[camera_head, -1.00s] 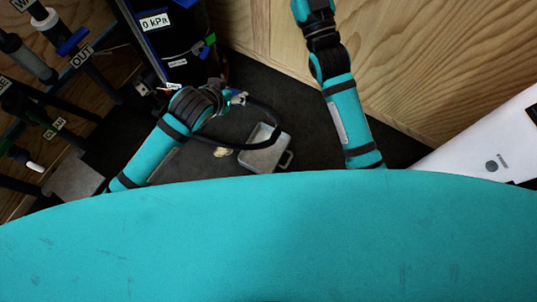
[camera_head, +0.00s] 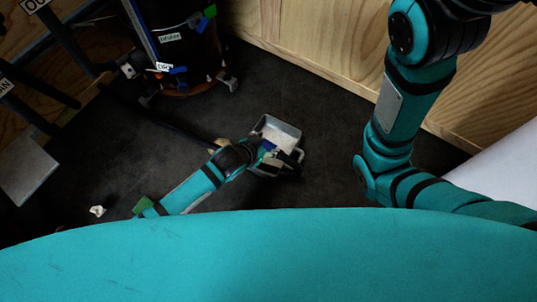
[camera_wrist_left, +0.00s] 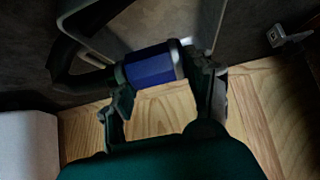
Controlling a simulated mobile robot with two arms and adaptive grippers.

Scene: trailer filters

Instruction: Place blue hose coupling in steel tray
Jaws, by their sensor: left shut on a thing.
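The blue hose coupling (camera_wrist_left: 152,66) is a short blue cylinder with a pale end ring and a black hose at its left end. My left gripper (camera_wrist_left: 163,82) is shut on it, with one finger at each end of the cylinder. In the head view, my left gripper (camera_head: 266,156) is over the near part of the steel tray (camera_head: 291,128), a small light-grey metal tray on the dark floor. The gripper hides part of the tray, and I cannot tell whether the coupling touches it. My right arm shows on the right, but its gripper is out of view.
A black cylindrical unit (camera_head: 178,60) with small labels stands at the upper left, with a dark hose on the floor below it. A small white object (camera_head: 97,210) lies at the left. Wooden walls (camera_head: 330,45) bound the back. Dark floor (camera_head: 325,115) is clear right of the tray.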

